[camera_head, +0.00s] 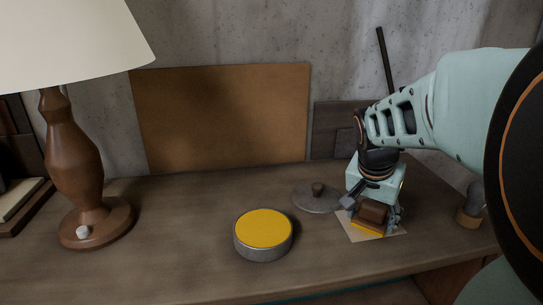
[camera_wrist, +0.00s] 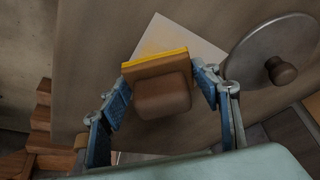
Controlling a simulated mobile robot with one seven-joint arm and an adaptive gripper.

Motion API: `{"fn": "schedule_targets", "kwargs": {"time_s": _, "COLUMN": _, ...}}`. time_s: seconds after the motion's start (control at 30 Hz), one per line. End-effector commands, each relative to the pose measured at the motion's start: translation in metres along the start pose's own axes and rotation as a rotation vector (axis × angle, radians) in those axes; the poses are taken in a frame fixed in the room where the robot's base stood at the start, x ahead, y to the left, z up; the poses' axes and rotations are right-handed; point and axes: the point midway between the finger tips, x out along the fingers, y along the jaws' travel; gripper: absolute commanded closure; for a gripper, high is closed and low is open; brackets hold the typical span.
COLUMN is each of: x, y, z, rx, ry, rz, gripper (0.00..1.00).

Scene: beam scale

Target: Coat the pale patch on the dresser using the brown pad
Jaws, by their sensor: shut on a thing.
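My gripper (camera_head: 371,211) is shut on the brown pad (camera_head: 373,212), a block handle over a broader base with a yellow underside. In the wrist view the pad (camera_wrist: 163,92) sits between the blue fingers of my gripper (camera_wrist: 165,80). The pale patch (camera_head: 350,229) lies on the dresser top (camera_head: 190,225) directly under the pad, which hides part of it. The patch also shows in the wrist view (camera_wrist: 195,40), with a faint yellowish tint near the pad. The pad is at or just above the patch; I cannot tell if they touch.
A round tin (camera_head: 263,255) with a yellow top surface stands front centre. A grey disc lid with a knob (camera_head: 312,204) lies left of my gripper. A lamp (camera_head: 75,160) stands at left, a brown board (camera_head: 225,115) at the back, and a small knobbed object (camera_head: 470,208) at right.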

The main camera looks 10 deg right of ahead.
Motion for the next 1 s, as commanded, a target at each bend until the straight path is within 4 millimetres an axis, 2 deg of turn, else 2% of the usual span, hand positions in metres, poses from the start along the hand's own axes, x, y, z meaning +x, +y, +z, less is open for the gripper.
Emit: {"fn": "schedule_targets", "kwargs": {"time_s": 1.0, "x": 0.021, "y": -0.048, "z": -0.043, "rx": -0.001, "ry": -0.001, "rz": 0.001, "gripper": 0.73}}
